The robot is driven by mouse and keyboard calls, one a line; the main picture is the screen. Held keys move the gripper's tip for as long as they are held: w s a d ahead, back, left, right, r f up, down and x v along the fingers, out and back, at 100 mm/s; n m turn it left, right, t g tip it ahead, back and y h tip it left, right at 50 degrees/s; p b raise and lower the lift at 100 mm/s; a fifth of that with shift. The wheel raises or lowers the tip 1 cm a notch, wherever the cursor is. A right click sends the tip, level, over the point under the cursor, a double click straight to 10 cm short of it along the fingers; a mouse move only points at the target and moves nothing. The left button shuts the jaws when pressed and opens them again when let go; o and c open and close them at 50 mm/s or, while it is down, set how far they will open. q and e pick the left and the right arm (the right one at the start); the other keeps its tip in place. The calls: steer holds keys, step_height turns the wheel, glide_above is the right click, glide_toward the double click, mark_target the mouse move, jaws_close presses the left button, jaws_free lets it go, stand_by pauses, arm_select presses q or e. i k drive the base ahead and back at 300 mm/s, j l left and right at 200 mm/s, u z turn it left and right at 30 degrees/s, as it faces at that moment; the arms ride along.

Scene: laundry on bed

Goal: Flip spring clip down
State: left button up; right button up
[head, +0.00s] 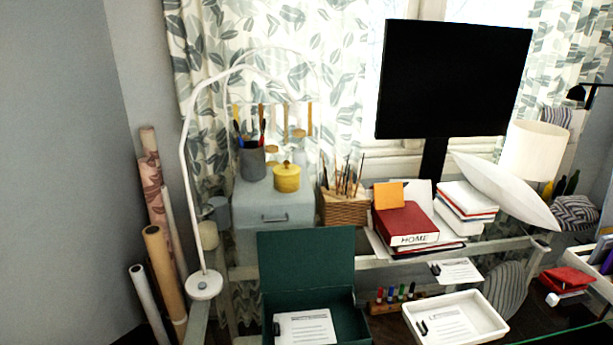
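Small black clips show in three places. One clip (435,269) is at the left end of a white paper (459,271) on the desk. Another clip (422,327) is at the left of a printed sheet (449,326) in a white tray (494,325). A third clip (277,329) is at the left edge of a printed sheet (306,328) in an open dark green box (307,262). The clips are too small to tell how their handles lie. Neither of my grippers is in view.
A white arched lamp (203,285) stands left of the green box. Several colored markers (391,294) stand in a wooden holder between box and tray. A red book (404,223), a monitor (453,80) and a wicker basket (344,208) are behind. Dark desk surface shows right of the tray.

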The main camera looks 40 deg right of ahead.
mark_target(358, 304)
steer(key=k+l+z, duration=0.15)
steer(key=l, duration=0.35)
steer(key=k+l+z, duration=0.2)
steer(key=l, duration=0.35)
steer(key=l+z, duration=0.15)
steer(key=l, duration=0.35)
